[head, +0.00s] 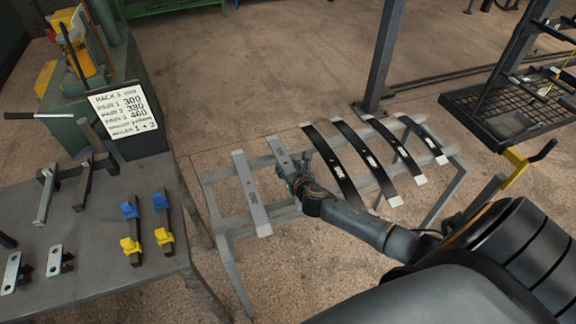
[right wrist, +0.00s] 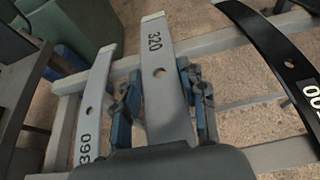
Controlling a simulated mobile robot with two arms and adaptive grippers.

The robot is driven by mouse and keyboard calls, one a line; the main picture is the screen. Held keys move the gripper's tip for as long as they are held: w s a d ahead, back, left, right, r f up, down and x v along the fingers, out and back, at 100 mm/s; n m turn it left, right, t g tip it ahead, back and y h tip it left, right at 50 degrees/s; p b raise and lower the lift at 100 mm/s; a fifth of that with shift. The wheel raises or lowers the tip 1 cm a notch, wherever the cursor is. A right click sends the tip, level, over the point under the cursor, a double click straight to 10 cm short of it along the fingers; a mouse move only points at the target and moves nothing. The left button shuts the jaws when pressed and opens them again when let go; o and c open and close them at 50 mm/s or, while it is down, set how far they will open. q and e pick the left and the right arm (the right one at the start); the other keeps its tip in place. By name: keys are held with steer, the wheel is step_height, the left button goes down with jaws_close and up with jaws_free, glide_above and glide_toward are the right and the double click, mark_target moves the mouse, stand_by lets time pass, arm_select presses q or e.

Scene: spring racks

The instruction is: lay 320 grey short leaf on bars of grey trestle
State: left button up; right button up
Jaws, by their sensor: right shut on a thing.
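The grey short leaf marked 320 (right wrist: 157,52) is between the two blue-padded fingers of my right gripper (right wrist: 162,85) in the right wrist view. In the head view, the leaf's far part (head: 277,148) shows beyond my right gripper (head: 294,176); its near part is hidden by the gripper. The leaf lies across the far bar of the grey trestle (head: 237,272). I cannot tell whether it touches the bars. My left gripper is out of view.
Another grey leaf (head: 252,197) lies across the trestle to the left. Several black leaves (head: 345,168) with light ends lie to the right. A grey bench (head: 95,275) with clamps and brackets stands at left. A dark rack (head: 500,110) stands at right.

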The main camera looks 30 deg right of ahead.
steer(key=shift+f+b, duration=0.6)
steer(key=shift+f, duration=0.2)
steer(key=shift+f+b, duration=0.9)
steer(key=shift+f, duration=0.2)
steer(key=o, duration=1.4)
steer(key=v, duration=1.2)
steer(key=shift+s, duration=0.1)
steer(key=shift+a, duration=0.1)
